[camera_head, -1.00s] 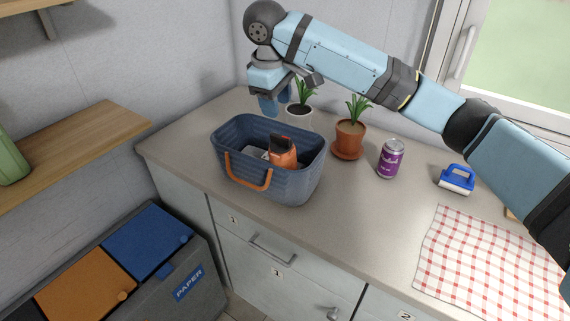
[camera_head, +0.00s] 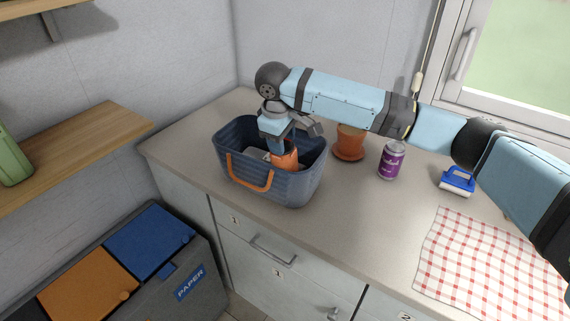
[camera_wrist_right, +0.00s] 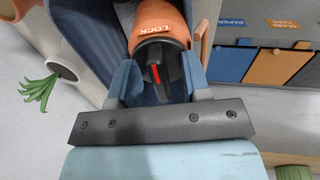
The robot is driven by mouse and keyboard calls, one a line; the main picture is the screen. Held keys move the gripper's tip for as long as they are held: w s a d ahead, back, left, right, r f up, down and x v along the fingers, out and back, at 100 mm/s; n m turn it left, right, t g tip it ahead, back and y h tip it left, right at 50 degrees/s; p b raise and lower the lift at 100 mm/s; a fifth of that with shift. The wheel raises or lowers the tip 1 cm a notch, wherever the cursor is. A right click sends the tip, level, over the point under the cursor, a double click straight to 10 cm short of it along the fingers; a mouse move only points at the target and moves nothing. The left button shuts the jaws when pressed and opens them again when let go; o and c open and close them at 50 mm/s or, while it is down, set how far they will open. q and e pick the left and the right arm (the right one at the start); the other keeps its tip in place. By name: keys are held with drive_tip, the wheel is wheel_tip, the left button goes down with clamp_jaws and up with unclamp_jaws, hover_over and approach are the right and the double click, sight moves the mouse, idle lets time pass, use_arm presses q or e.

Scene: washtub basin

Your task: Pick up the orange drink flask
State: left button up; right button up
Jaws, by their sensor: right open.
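The orange drink flask (camera_head: 286,160) stands in the dark blue basket (camera_head: 300,188) on the counter, its lower part hidden by the basket wall. My right gripper (camera_head: 281,146) has come down from above into the basket mouth at the flask's top. In the right wrist view the flask (camera_wrist_right: 158,22) shows an orange collar marked LOCK and a dark top with a red strip. The blue fingers of my right gripper (camera_wrist_right: 158,82) are apart, one on each side of that top. Contact cannot be told. My left gripper is not in view.
A terracotta pot (camera_head: 350,142), a purple can (camera_head: 391,160) and a blue-handled brush (camera_head: 457,181) stand right of the basket. A checked cloth (camera_head: 490,265) lies at the front right. A grey item (camera_head: 257,154) lies inside the basket. The counter before the can is clear.

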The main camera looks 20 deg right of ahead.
clamp_jaws()
drive_tip(key=shift+r, duration=0.15)
